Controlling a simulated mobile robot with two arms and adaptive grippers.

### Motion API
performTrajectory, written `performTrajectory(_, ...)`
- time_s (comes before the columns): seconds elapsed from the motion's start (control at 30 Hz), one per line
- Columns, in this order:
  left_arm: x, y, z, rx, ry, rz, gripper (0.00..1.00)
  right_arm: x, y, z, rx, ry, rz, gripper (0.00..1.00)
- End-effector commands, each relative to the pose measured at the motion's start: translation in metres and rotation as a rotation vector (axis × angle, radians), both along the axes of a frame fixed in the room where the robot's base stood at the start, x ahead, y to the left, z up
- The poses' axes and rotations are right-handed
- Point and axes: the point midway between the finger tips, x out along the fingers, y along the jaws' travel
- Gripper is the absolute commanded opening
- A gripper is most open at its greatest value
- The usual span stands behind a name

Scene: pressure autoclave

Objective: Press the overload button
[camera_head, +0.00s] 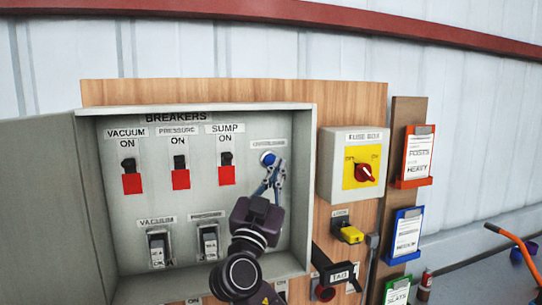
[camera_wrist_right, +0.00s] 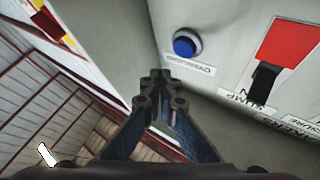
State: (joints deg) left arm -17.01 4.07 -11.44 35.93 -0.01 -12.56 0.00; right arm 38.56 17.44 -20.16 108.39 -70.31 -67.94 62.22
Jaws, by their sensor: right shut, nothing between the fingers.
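In the wrist view the fingertips (camera_wrist_right: 160,78) appear apart from the button, with bare panel showing between. My left gripper is not in view.
Breaker switches with red tags (camera_head: 181,179) are left of the button. Lower switches (camera_head: 159,247) sit below. The box's side wall (camera_head: 304,180) is close right of my gripper. A fuse box (camera_head: 340,160) with a red knob (camera_head: 368,173) is mounted farther right.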

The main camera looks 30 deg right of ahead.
Motion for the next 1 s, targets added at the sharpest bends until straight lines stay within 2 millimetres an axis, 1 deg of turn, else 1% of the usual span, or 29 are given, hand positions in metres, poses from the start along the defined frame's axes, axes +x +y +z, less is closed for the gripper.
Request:
performTrajectory(0.03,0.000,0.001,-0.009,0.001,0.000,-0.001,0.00,0.006,-0.001,-0.004,0.000,0.000,-0.001,0.00)
performTrajectory(0.1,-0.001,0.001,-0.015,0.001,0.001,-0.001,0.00,0.013,-0.003,-0.004,0.001,-0.001,0.000,0.00)
performTrajectory(0.3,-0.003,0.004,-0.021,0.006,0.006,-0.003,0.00,0.024,-0.006,-0.002,0.001,0.000,0.001,0.00)
performTrajectory(0.53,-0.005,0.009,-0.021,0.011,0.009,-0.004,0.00,0.026,-0.006,0.000,0.001,0.000,0.002,0.00)
performTrajectory(1.0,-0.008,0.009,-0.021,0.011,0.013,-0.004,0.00,0.026,-0.006,0.000,0.000,0.000,0.001,0.00)
